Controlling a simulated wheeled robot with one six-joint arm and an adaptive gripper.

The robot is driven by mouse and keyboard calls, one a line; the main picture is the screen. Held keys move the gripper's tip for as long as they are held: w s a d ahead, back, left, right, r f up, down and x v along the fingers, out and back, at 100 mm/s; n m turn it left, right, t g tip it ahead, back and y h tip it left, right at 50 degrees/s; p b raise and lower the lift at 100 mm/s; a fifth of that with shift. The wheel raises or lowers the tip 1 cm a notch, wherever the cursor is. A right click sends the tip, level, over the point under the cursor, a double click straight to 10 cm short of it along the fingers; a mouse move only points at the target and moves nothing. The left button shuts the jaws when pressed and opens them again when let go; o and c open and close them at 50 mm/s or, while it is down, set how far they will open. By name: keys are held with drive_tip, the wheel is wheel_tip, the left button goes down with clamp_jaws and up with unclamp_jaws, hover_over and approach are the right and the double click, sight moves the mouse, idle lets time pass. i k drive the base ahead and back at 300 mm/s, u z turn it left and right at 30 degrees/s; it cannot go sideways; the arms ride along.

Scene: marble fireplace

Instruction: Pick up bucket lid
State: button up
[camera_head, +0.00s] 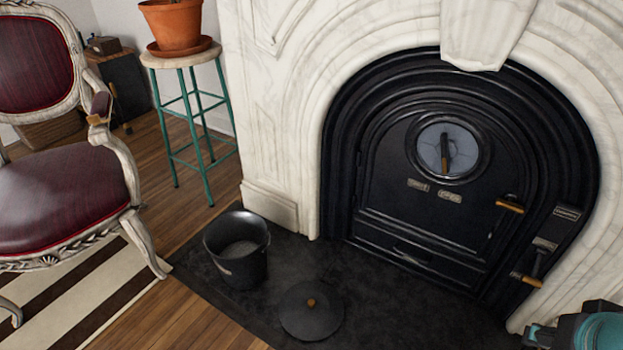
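The bucket lid (312,323) is a dark round disc with a small brown knob on top. It lies flat, knob up, on the dark hearth slab in front of the fireplace. The dark bucket (236,268) stands upright and open to the left of the lid and slightly behind it, with grey material inside. The lid and the bucket are apart. Part of my arm, teal and dark, shows at the bottom right corner, well to the right of the lid. My gripper's fingers are not visible.
The black fireplace door (430,200) with brass-coloured handles is shut behind the hearth (390,300). The white marble surround (275,120) frames it. A chair (60,195) on a striped rug (90,295) and a teal-legged stool (190,110) with a potted plant stand left. The hearth right of the lid is clear.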

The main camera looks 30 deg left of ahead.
sight(310, 310)
drive_tip(key=u, duration=1.95)
